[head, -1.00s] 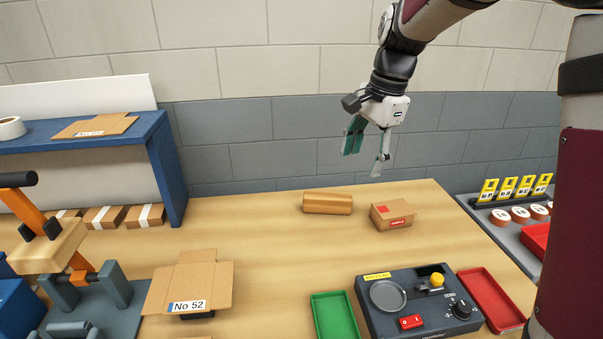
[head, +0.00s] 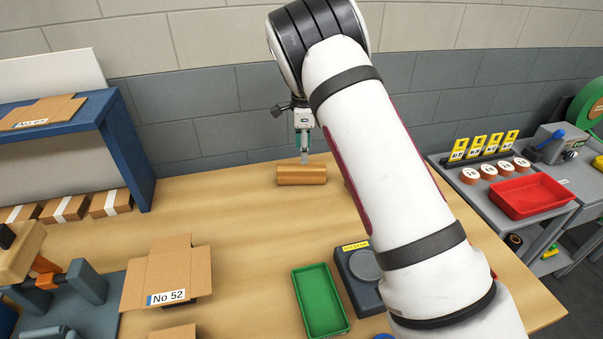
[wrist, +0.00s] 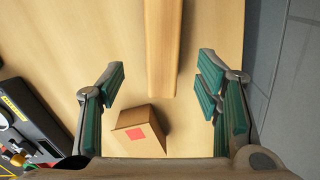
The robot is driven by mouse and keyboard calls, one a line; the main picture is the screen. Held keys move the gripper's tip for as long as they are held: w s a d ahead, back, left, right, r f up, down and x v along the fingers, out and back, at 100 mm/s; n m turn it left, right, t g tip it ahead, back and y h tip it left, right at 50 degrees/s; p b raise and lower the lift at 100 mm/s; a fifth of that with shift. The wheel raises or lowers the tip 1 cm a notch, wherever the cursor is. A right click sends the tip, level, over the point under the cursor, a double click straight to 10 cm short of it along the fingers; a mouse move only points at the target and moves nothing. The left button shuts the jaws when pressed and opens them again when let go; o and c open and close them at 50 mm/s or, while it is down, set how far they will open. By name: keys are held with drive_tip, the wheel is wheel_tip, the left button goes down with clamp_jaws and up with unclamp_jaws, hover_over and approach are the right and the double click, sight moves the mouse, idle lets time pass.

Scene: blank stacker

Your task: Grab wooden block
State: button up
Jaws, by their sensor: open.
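The wooden block (head: 301,175) is a light brown bar lying on the table near its back edge in the head view. It also shows in the wrist view (wrist: 162,45), running down from the top edge to between the fingers. My gripper (head: 304,157) points down at the block in the head view, its tips over or just behind it. In the wrist view my gripper (wrist: 160,95) is open, with green pads on both sides and nothing held. The block's near end lies between the pads in that picture; I cannot tell the height gap.
A small cardboard box (wrist: 138,130) with a red label sits close by the block, hidden behind my arm in the head view. A green tray (head: 321,301), a control box (head: 358,276) and a folded carton (head: 166,275) stand nearer. The table left of the block is clear.

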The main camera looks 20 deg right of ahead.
sight(301, 166)
drive_tip(key=f, duration=0.8)
drive_tip(key=shift+w+a+f+p, duration=0.15)
drive_tip(key=shift+w+a+p, duration=0.1)
drive_tip(key=shift+p, duration=0.1)
drive_tip(key=shift+c, duration=0.3)
clamp_jaws()
